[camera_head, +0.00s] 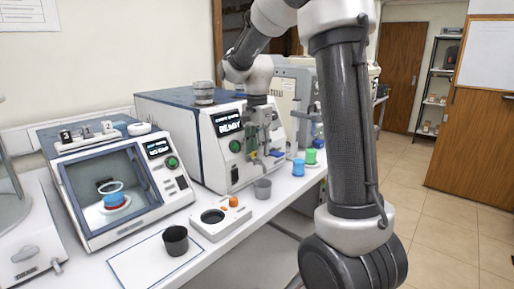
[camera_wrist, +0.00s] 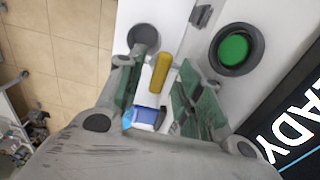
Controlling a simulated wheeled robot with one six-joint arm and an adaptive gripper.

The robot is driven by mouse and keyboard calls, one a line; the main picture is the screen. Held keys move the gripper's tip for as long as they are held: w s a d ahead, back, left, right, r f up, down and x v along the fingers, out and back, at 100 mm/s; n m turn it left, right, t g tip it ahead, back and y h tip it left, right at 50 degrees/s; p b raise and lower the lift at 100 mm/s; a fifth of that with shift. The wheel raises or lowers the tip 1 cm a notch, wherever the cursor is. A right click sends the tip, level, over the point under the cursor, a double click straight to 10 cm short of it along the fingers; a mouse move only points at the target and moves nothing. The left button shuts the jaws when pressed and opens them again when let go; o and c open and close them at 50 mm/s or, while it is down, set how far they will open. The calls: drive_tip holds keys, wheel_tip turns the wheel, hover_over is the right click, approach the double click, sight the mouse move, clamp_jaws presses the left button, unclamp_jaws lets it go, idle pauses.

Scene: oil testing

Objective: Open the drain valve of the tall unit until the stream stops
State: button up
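The tall unit (camera_head: 208,150) is a white and blue box with a lit screen and a green button. Its yellow valve lever (camera_wrist: 160,72) shows in the wrist view, between the fingers of my gripper (camera_wrist: 163,66). The fingers are spread apart, and a gap shows on both sides of the lever. In the head view my gripper (camera_head: 263,150) is at the unit's front, and its fingers hide most of the valve. A grey cup (camera_head: 262,188) stands below the valve; it also shows in the wrist view (camera_wrist: 143,35). I cannot make out a stream.
A blue cup (camera_head: 298,168) and a green cup (camera_head: 311,156) stand to the right on the bench. A white block with an orange knob (camera_head: 208,222), a dark cup (camera_head: 175,240) and a windowed machine (camera_head: 118,185) are to the left. A metal pot (camera_head: 203,93) sits atop the unit.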

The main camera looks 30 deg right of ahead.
clamp_jaws()
drive_tip(key=shift+n, duration=0.3)
drive_tip(key=n, duration=0.3)
drive_tip(key=shift+n, duration=0.3)
drive_tip(key=n, duration=0.4)
drive_tip(key=shift+n, duration=0.3)
drive_tip(key=n, duration=0.4)
drive_tip(key=shift+n, duration=2.5)
